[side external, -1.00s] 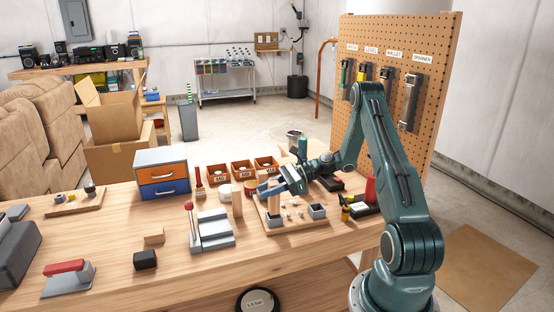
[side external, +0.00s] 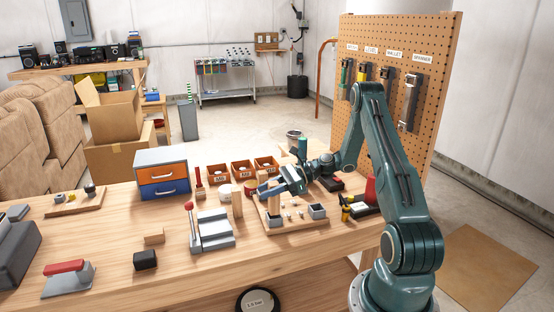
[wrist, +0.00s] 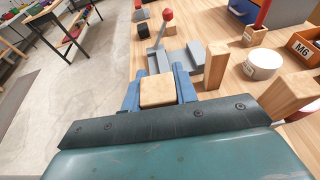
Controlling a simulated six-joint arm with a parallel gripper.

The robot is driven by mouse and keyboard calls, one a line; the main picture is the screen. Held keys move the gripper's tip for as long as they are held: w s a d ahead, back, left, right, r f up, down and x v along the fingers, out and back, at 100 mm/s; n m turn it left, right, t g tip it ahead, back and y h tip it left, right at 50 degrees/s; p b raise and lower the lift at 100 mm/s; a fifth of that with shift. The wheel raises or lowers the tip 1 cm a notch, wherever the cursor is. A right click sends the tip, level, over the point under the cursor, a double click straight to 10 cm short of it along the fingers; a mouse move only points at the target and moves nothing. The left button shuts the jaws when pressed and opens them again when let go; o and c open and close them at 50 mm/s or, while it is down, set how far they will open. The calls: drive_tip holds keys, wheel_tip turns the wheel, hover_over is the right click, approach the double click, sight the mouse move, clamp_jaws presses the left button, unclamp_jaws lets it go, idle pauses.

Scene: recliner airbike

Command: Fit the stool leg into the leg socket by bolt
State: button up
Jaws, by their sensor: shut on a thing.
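My gripper (side external: 270,191) is shut on the stool leg (wrist: 158,90), a light wooden square post whose top end shows between the blue fingers in the wrist view. In the side view the leg (side external: 274,205) hangs upright below the fingers, above or in a grey square leg socket (side external: 274,222) on the wooden board (side external: 296,228). I cannot tell whether its lower end is inside the socket. A second grey square socket (side external: 317,211) sits at the board's right. Small pale pieces, too small to identify, lie on the board between them.
A grey vise-like fixture (side external: 213,232) with a red-knobbed lever and an upright wooden block (side external: 237,204) stand left of the board. Labelled orange bins (side external: 243,170) and a drawer unit (side external: 162,175) are behind. Yellow-black tools (side external: 352,207) lie right.

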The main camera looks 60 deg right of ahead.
sight(269, 199)
drive_tip(key=shift+f, duration=2.05)
idle(2.1)
idle(0.8)
drive_tip(key=o, duration=0.8)
drive_tip(key=shift+c, duration=0.2)
drive_tip(key=shift+r, duration=0.15)
drive_tip(key=shift+r, duration=0.9)
drive_tip(key=o, duration=0.6)
